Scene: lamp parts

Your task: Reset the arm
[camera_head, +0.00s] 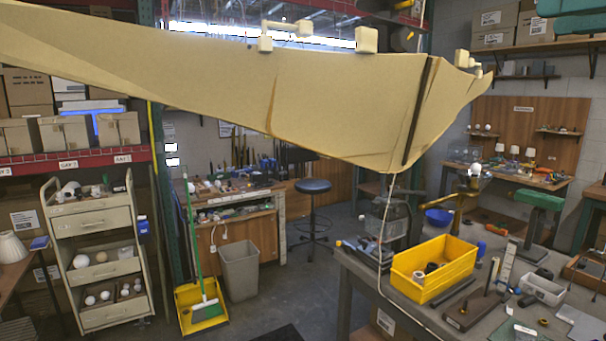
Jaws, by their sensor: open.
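My gripper does not show in this view, and I cannot make out my arm with certainty. A brass-coloured lamp-like stand (462,199) with a white bulb (475,169) at its top stands on the workbench (362,272) at the right. A yellow bin (432,283) with a few dark and pale small items in it sits on the same bench.
A large tan shape (210,95) spans the upper view and hides what is behind it; I cannot tell what it is. A drawer cart (95,222), grey waste bin (240,271), green broom (195,245) and stool (313,187) stand around partly open floor.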

